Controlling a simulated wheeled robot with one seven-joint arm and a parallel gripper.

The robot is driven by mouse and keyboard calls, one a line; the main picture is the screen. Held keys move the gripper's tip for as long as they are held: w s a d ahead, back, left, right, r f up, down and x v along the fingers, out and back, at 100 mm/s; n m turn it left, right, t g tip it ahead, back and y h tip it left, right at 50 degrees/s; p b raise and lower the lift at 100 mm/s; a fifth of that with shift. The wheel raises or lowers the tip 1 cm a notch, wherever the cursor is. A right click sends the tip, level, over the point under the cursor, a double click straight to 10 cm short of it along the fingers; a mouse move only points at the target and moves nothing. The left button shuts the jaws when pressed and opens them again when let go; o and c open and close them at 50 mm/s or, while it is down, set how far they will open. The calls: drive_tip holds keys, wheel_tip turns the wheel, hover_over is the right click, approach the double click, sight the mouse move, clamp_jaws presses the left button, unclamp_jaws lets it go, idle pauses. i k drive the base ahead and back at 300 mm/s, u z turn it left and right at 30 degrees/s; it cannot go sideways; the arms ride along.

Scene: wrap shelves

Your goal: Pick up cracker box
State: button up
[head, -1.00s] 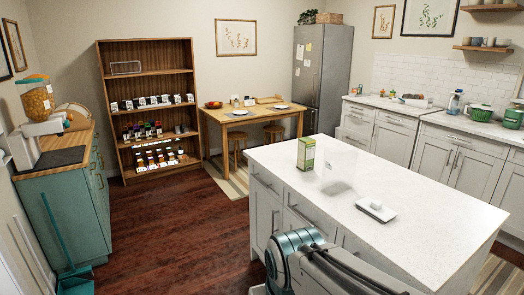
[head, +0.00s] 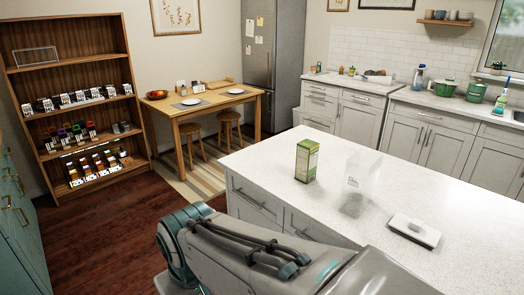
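A green and white box (head: 307,160), the only thing here that looks like a cracker box, stands upright on the white island counter (head: 455,195). Its print is too small to read. My arm reaches across the bottom of the head view in front of the island. The gripper at its end is outside the view, so its fingers cannot be seen.
A clear, see-through bag or container (head: 362,172) stands just right of the box. A wooden shelf (head: 75,90) and dining table (head: 215,108) stand behind. Dark floor left of the island is clear.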

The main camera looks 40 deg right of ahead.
sight(307, 150)
drive_tip(key=z, duration=0.6)
drive_tip(key=i, duration=1)
drive_tip(key=z, duration=0.95)
